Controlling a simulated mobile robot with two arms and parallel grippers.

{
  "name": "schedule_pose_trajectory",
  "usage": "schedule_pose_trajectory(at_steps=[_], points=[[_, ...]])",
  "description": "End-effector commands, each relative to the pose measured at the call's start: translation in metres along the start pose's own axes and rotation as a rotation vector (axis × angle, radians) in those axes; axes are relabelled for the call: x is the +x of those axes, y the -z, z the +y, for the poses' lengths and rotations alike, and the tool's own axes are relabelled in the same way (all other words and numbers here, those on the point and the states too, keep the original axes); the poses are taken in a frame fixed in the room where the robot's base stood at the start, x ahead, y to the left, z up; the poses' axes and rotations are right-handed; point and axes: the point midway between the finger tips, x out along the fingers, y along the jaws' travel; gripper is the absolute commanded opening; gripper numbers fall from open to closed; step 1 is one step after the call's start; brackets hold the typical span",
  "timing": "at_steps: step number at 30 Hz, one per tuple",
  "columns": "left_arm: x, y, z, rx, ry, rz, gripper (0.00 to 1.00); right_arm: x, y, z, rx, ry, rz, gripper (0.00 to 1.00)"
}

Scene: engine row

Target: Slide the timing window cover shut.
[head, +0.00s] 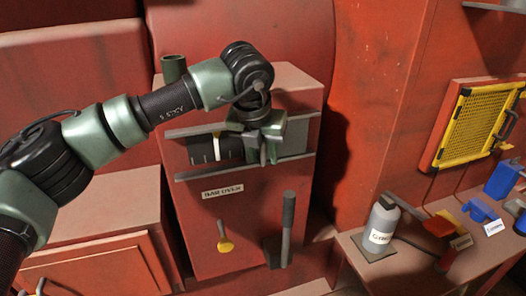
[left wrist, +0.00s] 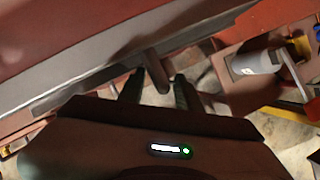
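The timing window (head: 207,149) is a dark opening with white marks on the front of a red cabinet, between two grey rails. The grey cover (head: 294,138) sits between the rails to the right, and part of the window shows uncovered at left. My left gripper (head: 262,148) is in front of the cover and hides its left part. In the left wrist view its two dark green fingers (left wrist: 158,90) stand apart, one on each side of a grey handle (left wrist: 153,68), with a small gap visible. My right gripper is not in view.
Below the window are a label plate (head: 222,192), a yellow-based small lever (head: 224,238) and a tall dark lever (head: 288,225). A green cup (head: 174,68) stands on the cabinet's top left. A side table at right holds a grey bottle (head: 382,222) and blue items.

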Motion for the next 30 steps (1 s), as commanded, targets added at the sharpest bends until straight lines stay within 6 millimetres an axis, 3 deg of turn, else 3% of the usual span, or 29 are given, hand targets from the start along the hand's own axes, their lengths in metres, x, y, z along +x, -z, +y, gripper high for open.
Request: schedule_pose_trajectory(at_steps=[2, 5, 30], points=[[0.0, 0.0001, -0.0002, 0.0, 0.0, 0.0, 0.29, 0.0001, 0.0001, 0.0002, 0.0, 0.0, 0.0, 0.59], [-0.0001, 0.0001, -0.0003, 0.0, 0.0, 0.001, 0.01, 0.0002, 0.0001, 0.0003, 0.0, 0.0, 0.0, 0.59], [0.0003, 0.0006, -0.0008, 0.0, 0.003, 0.002, 0.0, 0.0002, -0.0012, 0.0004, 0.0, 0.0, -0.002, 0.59]])
